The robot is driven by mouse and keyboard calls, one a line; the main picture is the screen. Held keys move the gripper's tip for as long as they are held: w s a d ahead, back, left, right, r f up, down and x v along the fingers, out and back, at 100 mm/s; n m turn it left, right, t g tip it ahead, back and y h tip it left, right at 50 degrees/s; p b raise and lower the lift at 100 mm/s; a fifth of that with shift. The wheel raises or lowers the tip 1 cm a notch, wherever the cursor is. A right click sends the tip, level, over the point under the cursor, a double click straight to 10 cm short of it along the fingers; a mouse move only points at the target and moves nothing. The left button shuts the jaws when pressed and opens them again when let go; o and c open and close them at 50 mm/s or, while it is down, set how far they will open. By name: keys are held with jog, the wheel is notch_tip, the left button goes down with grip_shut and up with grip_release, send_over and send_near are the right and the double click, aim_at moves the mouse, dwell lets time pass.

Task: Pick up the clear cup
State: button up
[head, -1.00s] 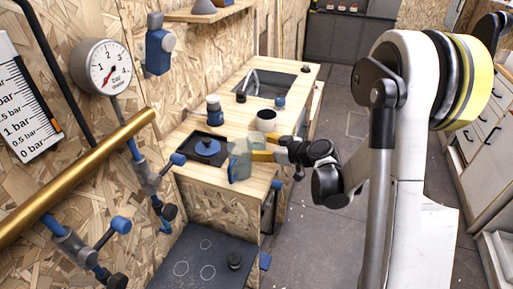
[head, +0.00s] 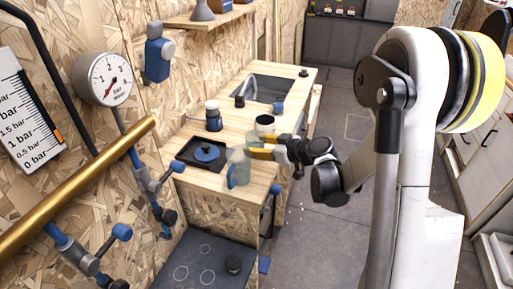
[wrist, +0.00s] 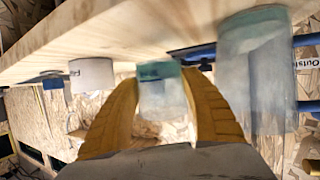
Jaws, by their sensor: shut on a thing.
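The clear cup (wrist: 162,97) is between the two yellow fingers of my gripper (wrist: 165,112) in the wrist view. The fingers are shut on its sides. That view is upside down, with the counter at the top. The cup's greenish end is close to the counter; I cannot tell whether they touch. In the head view my gripper (head: 251,149) reaches over the wooden counter from the right, and the cup there is hard to tell from the clear jug (head: 240,172) in front of it.
The clear jug with a blue handle also stands close beside the cup in the wrist view (wrist: 255,75). A white cup (head: 265,125) stands behind my gripper. A dark tray (head: 183,158) with a blue lid and a blue-and-white jar (head: 213,122) are to the left.

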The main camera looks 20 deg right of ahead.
jog(key=s+d+r+p, duration=0.4)
jog(key=d+r, duration=0.4)
jog(key=d, duration=0.2)
jog(key=shift+s+d, duration=0.15)
jog(key=shift+d, duration=0.2)
jog(key=shift+d, duration=0.1)
